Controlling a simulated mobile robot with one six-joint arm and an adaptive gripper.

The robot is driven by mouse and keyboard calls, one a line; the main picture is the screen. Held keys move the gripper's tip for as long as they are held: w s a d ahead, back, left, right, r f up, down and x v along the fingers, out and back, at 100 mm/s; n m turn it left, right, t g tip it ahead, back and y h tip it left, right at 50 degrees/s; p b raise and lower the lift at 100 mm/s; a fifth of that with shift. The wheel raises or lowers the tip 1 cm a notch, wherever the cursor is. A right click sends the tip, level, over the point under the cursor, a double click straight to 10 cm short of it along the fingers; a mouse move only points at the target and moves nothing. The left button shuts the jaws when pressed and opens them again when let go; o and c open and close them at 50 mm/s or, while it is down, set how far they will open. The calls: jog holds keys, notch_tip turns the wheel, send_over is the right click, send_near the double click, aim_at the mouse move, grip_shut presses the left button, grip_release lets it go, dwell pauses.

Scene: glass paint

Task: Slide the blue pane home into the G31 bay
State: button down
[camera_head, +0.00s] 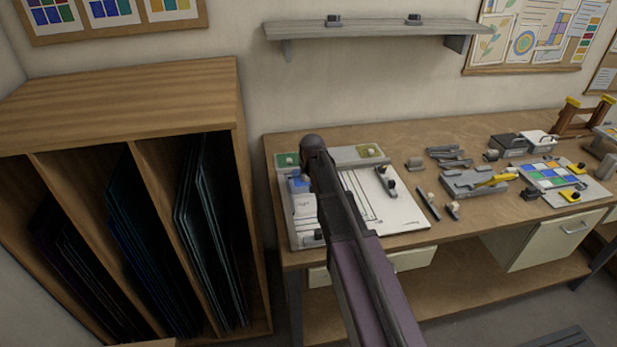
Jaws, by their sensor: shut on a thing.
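My arm reaches from the bottom edge up over a white board (401,215) at the left end of the workbench. My gripper is not visible; the end of my arm hides that spot. A small blue piece (297,184) with a pale part below it shows just left of my arm; I cannot tell whether it is a pane. In the wooden rack (130,90) at left, dark blue panes (130,240) stand on edge in the middle bay. I cannot pick out the task's blue pane. No G31 marking is readable.
Dark panes (75,265) fill the rack's left bay and grey-green panes (205,230) its right bay. Tools and a tray of coloured squares (548,174) lie on the workbench (480,230). A shelf (375,30) hangs above. A narrow gap separates rack and bench.

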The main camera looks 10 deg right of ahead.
aim_at(301, 191)
jog(key=shift+f+b, duration=2.05)
jog(key=shift+f, duration=0.2)
jog(key=shift+f, duration=0.15)
jog(key=shift+w+a, duration=0.95)
dwell(2.5)
jog(key=shift+c, duration=2.1)
grip_release()
jog(key=shift+r+p, duration=3.4)
jog(key=shift+r, duration=0.15)
